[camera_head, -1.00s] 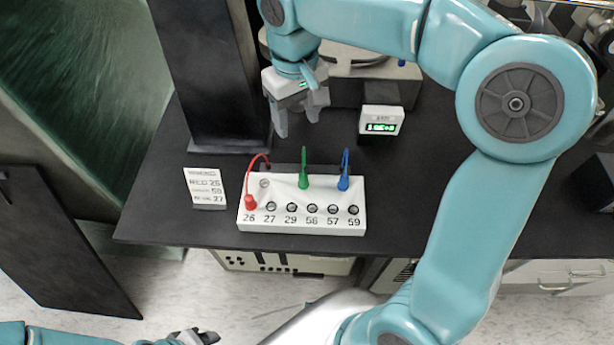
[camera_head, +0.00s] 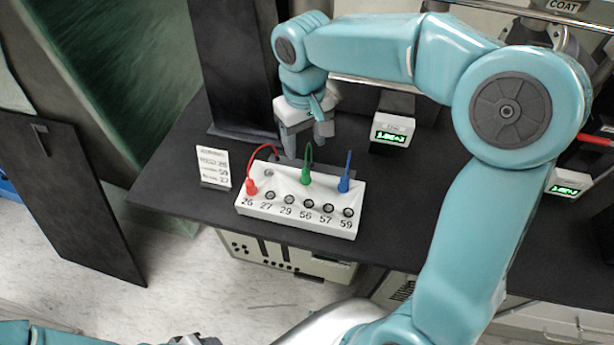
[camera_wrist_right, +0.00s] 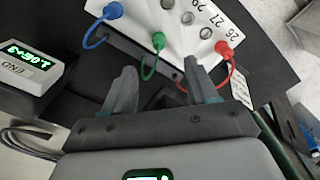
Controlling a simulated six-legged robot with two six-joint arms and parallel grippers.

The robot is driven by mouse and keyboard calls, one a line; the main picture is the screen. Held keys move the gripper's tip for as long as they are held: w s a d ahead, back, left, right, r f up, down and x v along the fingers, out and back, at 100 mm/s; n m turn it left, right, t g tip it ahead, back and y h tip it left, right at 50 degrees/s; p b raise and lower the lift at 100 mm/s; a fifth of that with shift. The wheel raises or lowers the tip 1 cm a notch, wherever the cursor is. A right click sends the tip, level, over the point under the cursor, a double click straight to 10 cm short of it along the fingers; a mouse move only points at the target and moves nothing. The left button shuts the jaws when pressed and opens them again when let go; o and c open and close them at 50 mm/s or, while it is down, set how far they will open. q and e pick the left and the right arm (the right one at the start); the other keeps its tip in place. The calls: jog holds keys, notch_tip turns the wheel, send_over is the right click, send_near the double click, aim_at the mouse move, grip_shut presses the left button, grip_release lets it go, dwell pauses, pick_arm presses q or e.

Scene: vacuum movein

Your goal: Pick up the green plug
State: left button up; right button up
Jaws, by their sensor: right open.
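The green plug (camera_head: 306,177) stands upright at the back row of a white socket block (camera_head: 285,217), with its green cable arching behind it. My right gripper (camera_head: 307,146) is open and empty, just behind and above the plug, with its fingers pointing down. In the right wrist view, the green plug (camera_wrist_right: 158,41) lies ahead of the gap between the two fingertips (camera_wrist_right: 160,66), apart from both. The green cable (camera_wrist_right: 150,66) runs back between the fingers. My left gripper (camera_head: 192,341) is cut off at the bottom edge, and its jaws are unclear.
A red plug (camera_head: 251,187) sits at socket 26 and a blue plug (camera_head: 344,185) stands right of the green one. Numbered sockets line the block's front. A paper card (camera_head: 213,166) stands left, a lit display box (camera_head: 392,133) behind right. The dark tabletop (camera_head: 170,180) is clear at left.

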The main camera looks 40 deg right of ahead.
send_over(305, 171)
jog(key=f, duration=0.5)
jog(key=shift+s+a+f, duration=0.1)
jog(key=shift+s+a, duration=0.05)
jog(key=shift+a, duration=0.15)
jog(key=shift+d+f, duration=0.2)
jog(key=shift+f, duration=1.4)
jog(key=shift+d+f, duration=0.15)
jog(key=shift+f, duration=1.4)
jog(key=c, duration=1.1)
